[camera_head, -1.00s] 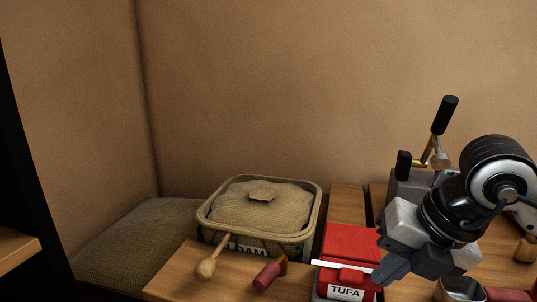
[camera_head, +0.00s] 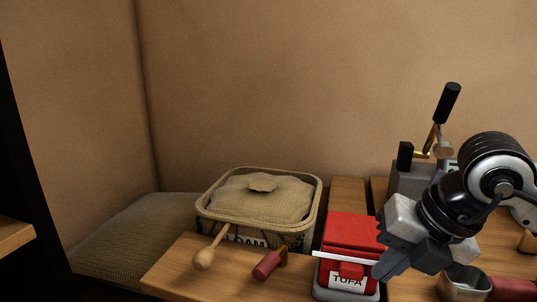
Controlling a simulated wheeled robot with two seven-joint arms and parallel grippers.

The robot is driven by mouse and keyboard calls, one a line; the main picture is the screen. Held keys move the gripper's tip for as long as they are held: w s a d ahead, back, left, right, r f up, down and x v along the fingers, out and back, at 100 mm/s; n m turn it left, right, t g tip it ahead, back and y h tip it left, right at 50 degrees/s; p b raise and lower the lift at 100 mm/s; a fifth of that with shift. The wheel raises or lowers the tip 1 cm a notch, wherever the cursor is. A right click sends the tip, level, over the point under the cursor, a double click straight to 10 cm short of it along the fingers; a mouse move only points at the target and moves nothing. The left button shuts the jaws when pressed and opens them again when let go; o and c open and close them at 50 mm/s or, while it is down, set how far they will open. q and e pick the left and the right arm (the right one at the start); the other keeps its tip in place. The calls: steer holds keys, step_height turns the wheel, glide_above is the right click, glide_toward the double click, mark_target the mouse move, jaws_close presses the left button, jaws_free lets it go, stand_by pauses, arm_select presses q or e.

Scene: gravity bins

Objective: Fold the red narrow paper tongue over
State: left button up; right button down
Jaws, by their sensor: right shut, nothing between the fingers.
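A red paper packet (camera_head: 352,229) lies flat in a grey-edged holder with a white label (camera_head: 347,282) reading "TUFA". A narrow red tongue (camera_head: 351,270) shows at its front, just above the label. A thin white strip (camera_head: 335,256) crosses the packet above the tongue. My right gripper (camera_head: 384,267) is shut and empty at the packet's right edge, its fingers pointing down and left. It covers part of that edge and the strip's right end. I cannot tell whether it touches them. My left gripper is not in view.
A tan basket (camera_head: 207,207) with a cloth bundle stands left of the packet. A wooden-knobbed stick (camera_head: 203,259) and a red-handled tool (camera_head: 267,266) lie before it. A black-handled lever device (camera_head: 447,103) stands behind my right arm. A metal scoop (camera_head: 465,283) lies at the lower right.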

steer(key=shift+w+f, duration=0.1)
steer(key=shift+f, duration=0.05)
steer(key=shift+s+a+r+p, duration=0.2)
steer(key=shift+s+r+p, duration=0.45)
steer(key=shift+r, duration=0.25)
step_height(320, 180, up, 6)
steer(key=p, duration=0.4)
stand_by(0.4)
